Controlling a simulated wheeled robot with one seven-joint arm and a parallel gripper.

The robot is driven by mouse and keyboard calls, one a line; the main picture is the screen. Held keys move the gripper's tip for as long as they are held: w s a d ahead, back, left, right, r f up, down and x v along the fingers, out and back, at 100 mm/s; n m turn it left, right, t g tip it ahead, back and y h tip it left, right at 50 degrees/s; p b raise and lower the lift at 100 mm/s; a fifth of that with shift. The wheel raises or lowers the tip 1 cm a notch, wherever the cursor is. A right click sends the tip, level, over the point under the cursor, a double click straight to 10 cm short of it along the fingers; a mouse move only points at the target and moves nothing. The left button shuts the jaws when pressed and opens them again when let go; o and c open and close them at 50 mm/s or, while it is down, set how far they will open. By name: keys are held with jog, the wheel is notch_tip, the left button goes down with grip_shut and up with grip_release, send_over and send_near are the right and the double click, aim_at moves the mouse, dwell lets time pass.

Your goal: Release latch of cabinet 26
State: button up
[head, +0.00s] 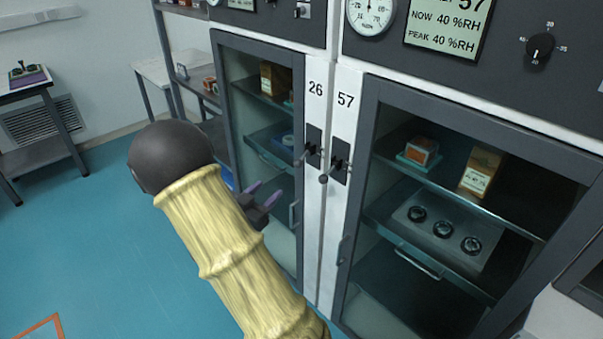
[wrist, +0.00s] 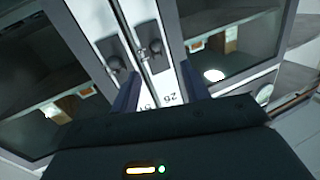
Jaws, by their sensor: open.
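Cabinet 26 (head: 231,110) is the left of two dark-framed glass cabinets in the head view, with its door shut. Its black latch (head: 313,147) sits on the white strip below the number 26, with a lever pointing down-left. The latch also shows in the wrist view (wrist: 149,38), where the picture is turned over. My gripper (head: 267,192) is open and empty, in front of the cabinet 26 door, left of and lower than the latch in the head view. In the wrist view its fingers (wrist: 160,72) point toward the latch strips, with the latch beyond them, apart.
Cabinet 57 (head: 368,130) stands right beside it, with a similar latch (head: 340,162) close to the first. A door handle (head: 293,214) is on cabinet 26. Shelves and a small table (head: 30,80) are at the left. The blue floor (head: 80,220) is open there.

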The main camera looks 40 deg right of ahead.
aim_at(301, 159)
jog(key=shift+s+r+h, duration=0.1)
jog(key=shift+s+h, duration=0.2)
jog(key=shift+d, duration=0.15)
jog(key=p+x, duration=0.2)
jog(key=x, duration=1.5)
jog(key=shift+d+p, duration=0.2)
jog(key=shift+p, duration=0.1)
jog(key=shift+c, duration=0.5)
jog(key=c, duration=0.9)
